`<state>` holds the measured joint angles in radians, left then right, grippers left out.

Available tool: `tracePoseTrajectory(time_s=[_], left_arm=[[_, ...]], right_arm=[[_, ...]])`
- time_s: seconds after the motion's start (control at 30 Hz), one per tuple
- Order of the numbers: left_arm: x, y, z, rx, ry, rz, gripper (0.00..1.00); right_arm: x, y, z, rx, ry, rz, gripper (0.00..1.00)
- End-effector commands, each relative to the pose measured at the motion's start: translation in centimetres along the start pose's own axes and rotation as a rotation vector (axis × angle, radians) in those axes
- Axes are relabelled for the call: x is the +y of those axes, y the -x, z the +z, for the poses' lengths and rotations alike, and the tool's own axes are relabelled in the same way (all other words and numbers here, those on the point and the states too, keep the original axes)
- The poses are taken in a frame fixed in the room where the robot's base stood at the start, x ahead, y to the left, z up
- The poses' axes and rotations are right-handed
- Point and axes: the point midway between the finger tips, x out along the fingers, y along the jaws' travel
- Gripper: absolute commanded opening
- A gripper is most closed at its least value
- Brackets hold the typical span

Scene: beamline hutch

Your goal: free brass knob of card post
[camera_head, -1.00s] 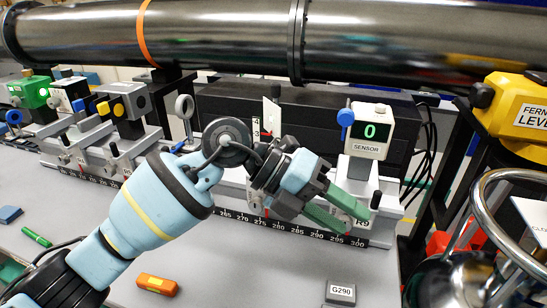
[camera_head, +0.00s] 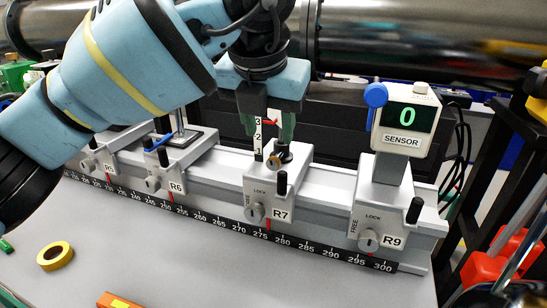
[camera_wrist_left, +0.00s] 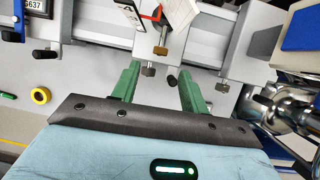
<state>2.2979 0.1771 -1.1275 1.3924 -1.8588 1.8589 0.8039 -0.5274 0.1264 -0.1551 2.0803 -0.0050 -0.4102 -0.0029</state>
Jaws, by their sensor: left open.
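The card post stands on the carrier marked R7 (camera_head: 270,192). Its brass knob (camera_head: 273,162) sticks out at the front of the post's base; it appears as a small brownish knob in the left wrist view (camera_wrist_left: 160,50). A numbered scale strip (camera_head: 258,140) and a red pointer show above it. The white card (camera_wrist_left: 180,12) shows in the wrist view but is hidden behind my gripper in the head view. My left gripper (camera_head: 268,128) is open and points down, its green fingers apart, above the knob. Nothing is between its fingertips. My right gripper is not in view.
The sensor (camera_head: 406,118) on carrier R9 stands close on the right. Carrier R6 (camera_head: 165,170) is on the left. A ruled rail (camera_head: 330,252) runs along the front. A large metal pipe (camera_head: 410,40) crosses behind. Yellow tape (camera_head: 55,256) lies on the table, whose front is mostly clear.

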Motion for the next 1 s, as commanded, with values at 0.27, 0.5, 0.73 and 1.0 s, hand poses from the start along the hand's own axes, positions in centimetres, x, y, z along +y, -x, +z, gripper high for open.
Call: tracePoseTrajectory(time_s=[0.27,0.5,0.73,1.0], left_arm=[[0.0,-3.7,-0.1,0.005,-0.001,-0.002,0.44],[-0.1,-6.7,-0.1,0.003,-0.003,-0.003,0.44],[-0.1,-7.7,-0.1,0.001,-0.003,-0.003,0.44],[-0.1,-7.7,-0.1,0.001,-0.003,-0.003,0.36]], right_arm=[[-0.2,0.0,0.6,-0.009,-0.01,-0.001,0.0],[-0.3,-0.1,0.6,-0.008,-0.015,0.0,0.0],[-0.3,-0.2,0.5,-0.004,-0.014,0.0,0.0],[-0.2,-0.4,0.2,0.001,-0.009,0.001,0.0]])
